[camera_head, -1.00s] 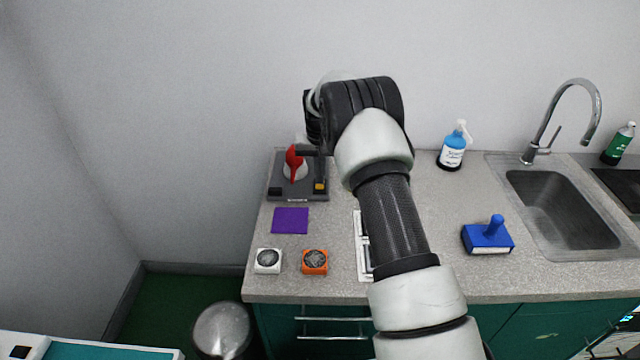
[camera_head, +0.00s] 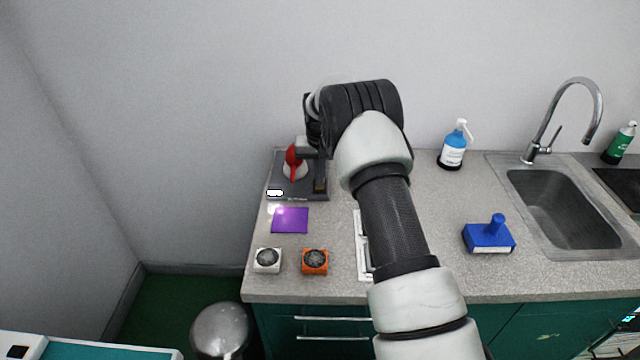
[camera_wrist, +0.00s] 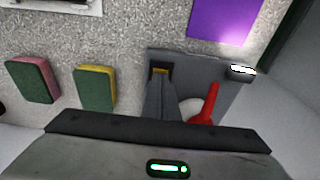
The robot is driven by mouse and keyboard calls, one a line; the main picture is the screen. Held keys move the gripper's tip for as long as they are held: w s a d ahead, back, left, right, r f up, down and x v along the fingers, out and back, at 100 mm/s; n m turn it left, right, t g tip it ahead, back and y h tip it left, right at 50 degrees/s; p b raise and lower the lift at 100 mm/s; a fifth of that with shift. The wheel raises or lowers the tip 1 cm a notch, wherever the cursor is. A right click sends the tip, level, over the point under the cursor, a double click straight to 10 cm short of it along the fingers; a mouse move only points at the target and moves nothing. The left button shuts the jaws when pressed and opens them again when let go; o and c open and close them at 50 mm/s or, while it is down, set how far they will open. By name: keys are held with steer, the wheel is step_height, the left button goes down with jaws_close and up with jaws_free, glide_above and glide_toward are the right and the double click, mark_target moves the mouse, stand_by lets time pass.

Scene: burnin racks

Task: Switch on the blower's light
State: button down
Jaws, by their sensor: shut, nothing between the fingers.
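The blower (camera_head: 284,187) is a flat dark grey unit at the back left of the counter, with a red lever on a round white mount (camera_head: 294,168). Its light (camera_head: 275,193) glows white at the front left corner and also shows lit in the wrist view (camera_wrist: 242,71). My gripper (camera_head: 320,181) is shut and empty, its fingers pointing down over the blower's right side. In the wrist view the fingertips (camera_wrist: 160,82) are at a small yellow-brown switch (camera_wrist: 160,72), partly hiding it. I cannot tell whether they touch it.
A purple square (camera_head: 290,221) lies in front of the blower, with white (camera_head: 267,260) and orange (camera_head: 315,261) fan-like blocks nearer the edge. Two sponges (camera_wrist: 33,80) (camera_wrist: 96,88) lie beside the gripper.

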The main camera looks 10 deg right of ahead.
step_height(320, 180, up, 7)
steer(key=p, duration=0.3)
stand_by(0.5)
steer(key=shift+r, duration=0.15)
steer(key=s+r+t, duration=0.1)
steer(key=s+r, duration=0.7)
steer(key=r, duration=0.3)
steer(key=s+r+t, duration=0.1)
steer(key=s+r, duration=0.7)
steer(key=r, duration=0.4)
steer(key=s+n+t, duration=0.1)
steer(key=s+n, duration=0.1)
steer(key=s, duration=2.5)
steer(key=shift+s+r+t, duration=0.3)
steer(key=shift+s+t, duration=0.1)
